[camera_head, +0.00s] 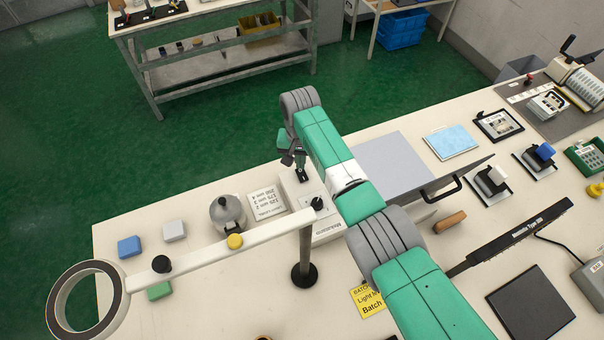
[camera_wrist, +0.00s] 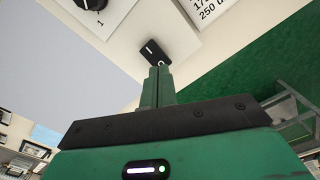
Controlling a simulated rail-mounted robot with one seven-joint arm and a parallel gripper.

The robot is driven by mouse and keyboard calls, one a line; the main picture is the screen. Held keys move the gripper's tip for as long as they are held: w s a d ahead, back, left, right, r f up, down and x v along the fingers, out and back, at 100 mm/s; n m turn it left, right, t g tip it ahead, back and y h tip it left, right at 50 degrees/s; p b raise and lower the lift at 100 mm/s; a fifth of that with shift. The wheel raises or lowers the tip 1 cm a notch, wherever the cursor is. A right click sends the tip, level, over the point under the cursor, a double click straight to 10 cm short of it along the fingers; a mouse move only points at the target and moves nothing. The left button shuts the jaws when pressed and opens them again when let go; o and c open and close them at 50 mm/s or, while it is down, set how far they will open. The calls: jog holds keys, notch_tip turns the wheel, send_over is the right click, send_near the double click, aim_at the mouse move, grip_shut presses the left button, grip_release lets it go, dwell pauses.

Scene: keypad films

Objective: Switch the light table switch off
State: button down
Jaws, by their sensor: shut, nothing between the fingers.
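The light table is a white housing (camera_head: 296,188) with a pale grey-blue panel (camera_head: 392,165) beside it. Its switch is a small black rocker (camera_wrist: 151,47) on the white housing, with a white bar mark at one end and a round mark at the other. In the head view the switch (camera_head: 302,175) is small and partly hidden by my gripper (camera_head: 300,165). In the wrist view my gripper (camera_wrist: 159,70) is shut and empty, its fingertips right at the round-mark end of the rocker. I cannot tell whether they touch it.
A black knob (camera_head: 317,203) sits on the same housing, near a printed label card (camera_head: 267,205). A magnifier lamp arm (camera_head: 200,247) on a dark post (camera_head: 304,262) stands in front. A grey metal canister (camera_head: 227,213) is at left. Green floor lies beyond the bench.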

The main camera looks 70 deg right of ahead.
aim_at(300, 171)
jog(key=shift+f+b, duration=0.95)
jog(key=shift+f, duration=0.35)
dwell(0.7)
notch_tip(300, 171, up, 7)
jog(key=p, duration=0.7)
jog(key=shift+r, duration=0.15)
dwell(0.4)
